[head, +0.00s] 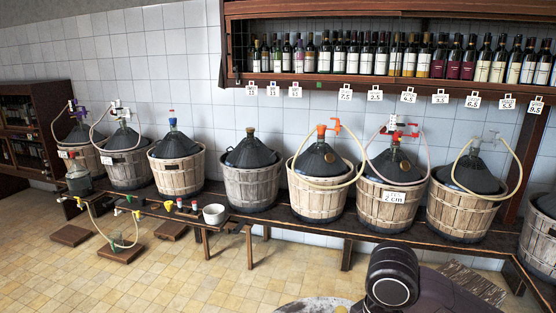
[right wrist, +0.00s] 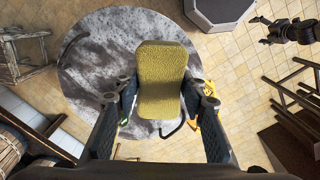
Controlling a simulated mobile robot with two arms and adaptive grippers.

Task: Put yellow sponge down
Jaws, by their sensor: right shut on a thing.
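The yellow sponge (right wrist: 161,75) is in the right wrist view, upper middle. My right gripper (right wrist: 162,95) is shut on it, one finger on each side. Below it in that view is a round table (right wrist: 95,60) with a mottled grey top. I cannot tell how far the sponge is above the top.
A partly hidden orange thing (right wrist: 208,132) is beside my right finger. A wooden stool (right wrist: 22,55) stands left of the table. In the head view, several basketed demijohns (head: 250,180) line a low bench. Tiled floor (head: 180,275) is open in front.

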